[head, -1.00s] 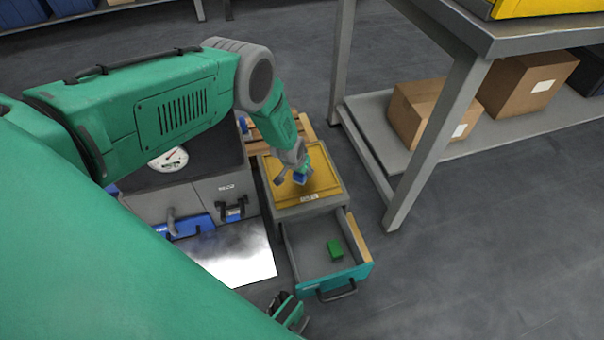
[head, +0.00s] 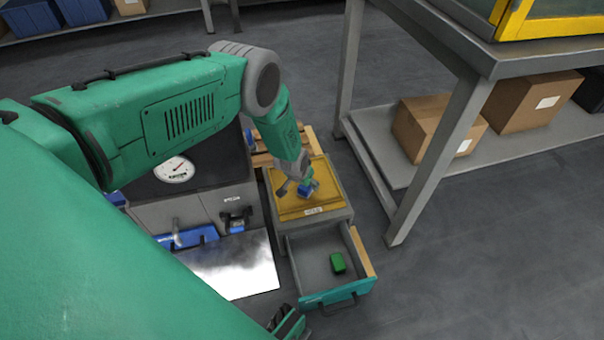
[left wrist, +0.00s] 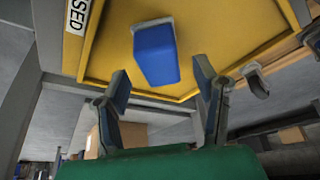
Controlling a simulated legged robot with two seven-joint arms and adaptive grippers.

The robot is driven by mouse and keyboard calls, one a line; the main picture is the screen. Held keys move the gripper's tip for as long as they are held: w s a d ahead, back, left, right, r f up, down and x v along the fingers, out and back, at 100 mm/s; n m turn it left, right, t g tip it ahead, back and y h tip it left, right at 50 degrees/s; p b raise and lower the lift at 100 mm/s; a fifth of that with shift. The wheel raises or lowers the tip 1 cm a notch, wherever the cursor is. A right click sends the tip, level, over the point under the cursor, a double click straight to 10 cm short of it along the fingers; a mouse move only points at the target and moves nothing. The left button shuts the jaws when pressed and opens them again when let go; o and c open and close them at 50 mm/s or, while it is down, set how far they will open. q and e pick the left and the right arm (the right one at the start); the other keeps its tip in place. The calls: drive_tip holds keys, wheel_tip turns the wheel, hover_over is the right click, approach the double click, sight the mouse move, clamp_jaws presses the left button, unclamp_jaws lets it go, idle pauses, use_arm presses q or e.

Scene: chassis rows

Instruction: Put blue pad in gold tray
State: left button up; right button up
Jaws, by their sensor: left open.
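The blue pad (left wrist: 155,52) lies on the floor of the gold tray (left wrist: 107,42), inside its rim, in the left wrist view. In the head view the small blue pad (head: 304,191) shows on the gold tray (head: 288,207), partly hidden by my gripper. My left gripper (left wrist: 163,80) is open and empty. The pad is beyond its fingertips, with a visible gap between them. In the head view my left gripper (head: 299,187) is low over the tray.
Below the tray is an open drawer (head: 312,272) with a green block (head: 338,263) inside. Left of it are a round dial (head: 174,169) and a shiny plate (head: 235,270). A metal table (head: 440,120) with cardboard boxes (head: 430,120) on its shelf stands right. Floor between is clear.

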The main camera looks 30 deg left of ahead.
use_arm(q)
drive_tip(key=p+v, duration=0.4)
drive_tip(key=v, duration=0.5)
drive_tip(key=shift+r, duration=0.3)
